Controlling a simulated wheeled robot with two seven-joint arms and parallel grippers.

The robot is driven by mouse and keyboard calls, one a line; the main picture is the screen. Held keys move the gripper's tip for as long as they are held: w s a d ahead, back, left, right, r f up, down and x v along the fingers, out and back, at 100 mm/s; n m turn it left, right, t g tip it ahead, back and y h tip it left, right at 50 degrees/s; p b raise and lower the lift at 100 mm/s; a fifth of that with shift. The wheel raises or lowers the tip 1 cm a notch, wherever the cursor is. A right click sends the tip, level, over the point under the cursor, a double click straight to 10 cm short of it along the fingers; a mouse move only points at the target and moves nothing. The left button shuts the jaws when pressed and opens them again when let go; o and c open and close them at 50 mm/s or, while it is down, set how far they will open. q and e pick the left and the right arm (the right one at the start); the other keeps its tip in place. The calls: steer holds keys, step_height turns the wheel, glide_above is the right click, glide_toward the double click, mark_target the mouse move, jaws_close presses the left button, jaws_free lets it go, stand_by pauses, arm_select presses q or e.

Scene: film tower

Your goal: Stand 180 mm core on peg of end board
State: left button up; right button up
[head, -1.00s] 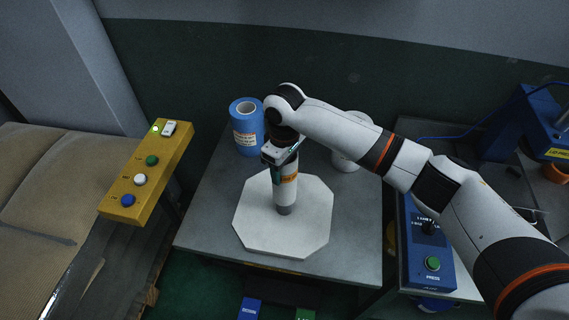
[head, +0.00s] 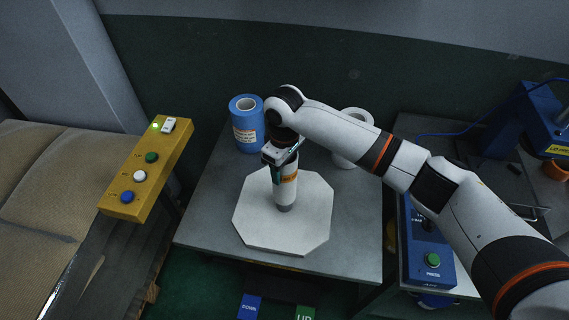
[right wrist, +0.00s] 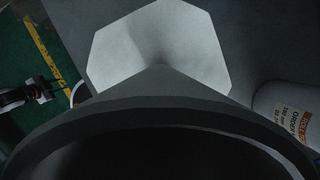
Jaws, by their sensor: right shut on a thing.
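The white core (head: 287,193) with an orange label stands about upright over the middle of the pale eight-sided end board (head: 255,228). My right gripper (head: 281,157) is shut on the upper part of the core. A short dark grey piece shows at the core's foot; I cannot tell whether it is the peg or the core's end. In the right wrist view a large dark rim, which seems to be the core's, fills the lower part, with the board (right wrist: 120,55) beyond it. The peg cannot be made out there.
A blue roll (head: 247,128) stands at the table's back left. A white roll (head: 347,158) stands behind my right arm, and its label shows in the right wrist view (right wrist: 285,110). A yellow button box (head: 147,172) is at the left, a blue press control (head: 428,255) at the right.

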steer(key=shift+f, duration=1.1)
steer(key=shift+f+b, duration=0.65)
steer(key=shift+f, duration=0.85)
stand_by(0.8)
steer(key=o, duration=1.2)
steer(key=shift+c, duration=0.2)
step_height(320, 180, up, 12)
steer(key=b, duration=0.1)
steer(key=shift+b, duration=0.4)
steer(key=shift+f, duration=0.1)
